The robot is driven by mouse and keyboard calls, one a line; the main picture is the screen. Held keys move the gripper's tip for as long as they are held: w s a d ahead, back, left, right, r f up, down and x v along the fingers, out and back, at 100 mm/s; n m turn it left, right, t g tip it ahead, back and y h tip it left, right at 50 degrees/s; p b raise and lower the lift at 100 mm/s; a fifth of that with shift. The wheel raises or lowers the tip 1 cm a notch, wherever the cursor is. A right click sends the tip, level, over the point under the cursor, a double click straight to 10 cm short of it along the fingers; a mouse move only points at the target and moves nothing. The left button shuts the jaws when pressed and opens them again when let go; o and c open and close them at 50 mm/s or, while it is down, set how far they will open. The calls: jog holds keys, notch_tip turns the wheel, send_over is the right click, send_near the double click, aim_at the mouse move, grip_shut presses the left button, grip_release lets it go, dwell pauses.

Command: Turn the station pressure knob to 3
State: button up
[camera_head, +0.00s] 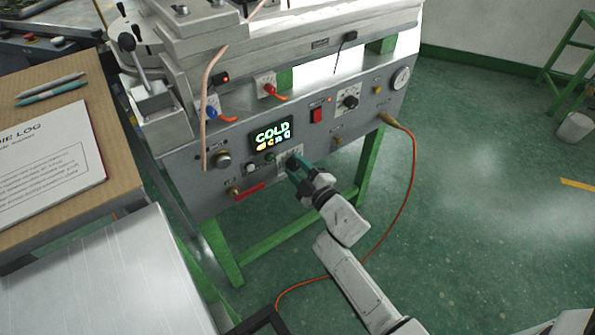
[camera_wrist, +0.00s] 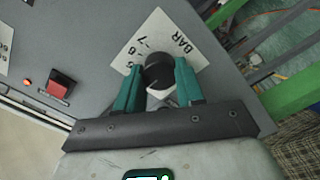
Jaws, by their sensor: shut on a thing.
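The pressure knob (camera_wrist: 158,70) is black and sits on a white scale plate (camera_wrist: 170,32) marked BAR, with a few dial numbers visible in the wrist view. My gripper (camera_wrist: 157,88) has teal fingers on both sides of the knob and is shut on it. In the head view my gripper (camera_head: 293,172) reaches the lower middle of the grey station panel (camera_head: 232,142), just below the display (camera_head: 271,134). The display reads COLD with smaller characters beneath. The knob's pointer is hard to make out, so its setting cannot be told.
A red switch (camera_head: 316,115) and another black knob (camera_head: 350,101) are to the right on the panel. A red lever (camera_head: 249,191) is at lower left. An orange hose (camera_head: 411,180) hangs to the floor.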

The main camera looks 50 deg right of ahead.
jog(key=shift+a+n+b, duration=0.1)
jog(key=shift+n+b, duration=0.45)
jog(key=shift+n, duration=1.05)
jog(key=o, duration=1)
jog(key=shift+o, duration=0.2)
jog(key=v, duration=1)
jog(key=shift+s, duration=0.35)
